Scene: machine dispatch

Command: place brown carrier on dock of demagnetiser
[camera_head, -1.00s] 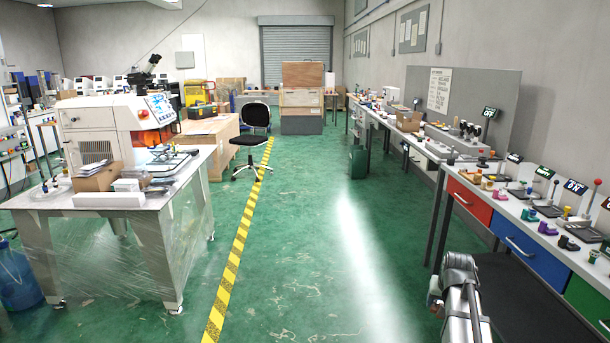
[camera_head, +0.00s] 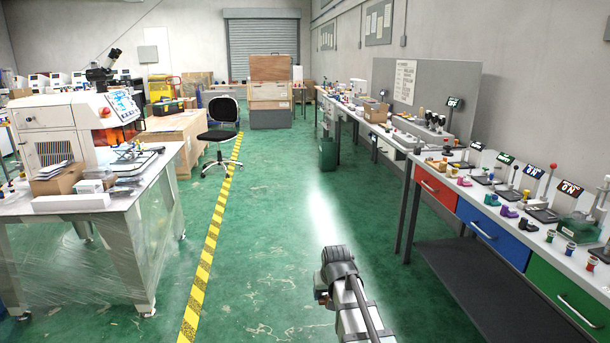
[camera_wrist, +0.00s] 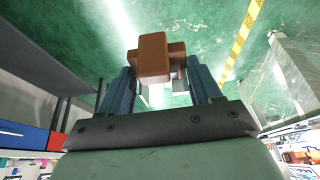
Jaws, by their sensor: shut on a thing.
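The brown carrier (camera_wrist: 153,56) is a blocky orange-brown piece with side lugs. My gripper (camera_wrist: 160,78) is shut on it, with a blue finger at each side, and holds it above the green floor. In the head view my arm is over open floor, left of the right-hand bench (camera_head: 412,160). The fingers are hard to make out there. Several small machines with lit screens, levers and dark plates stand on that bench, one at the near end (camera_head: 569,190). I cannot tell which is the demagnetiser. Its dock cannot be singled out.
Small coloured pieces (camera_head: 508,211) sit along the right bench's front edge, above red, blue and green drawers (camera_head: 492,236). A dark low shelf (camera_head: 480,280) lies under it. A plastic-wrapped table (camera_head: 130,215) stands left of a yellow-black floor line (camera_head: 205,260). The floor between is clear.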

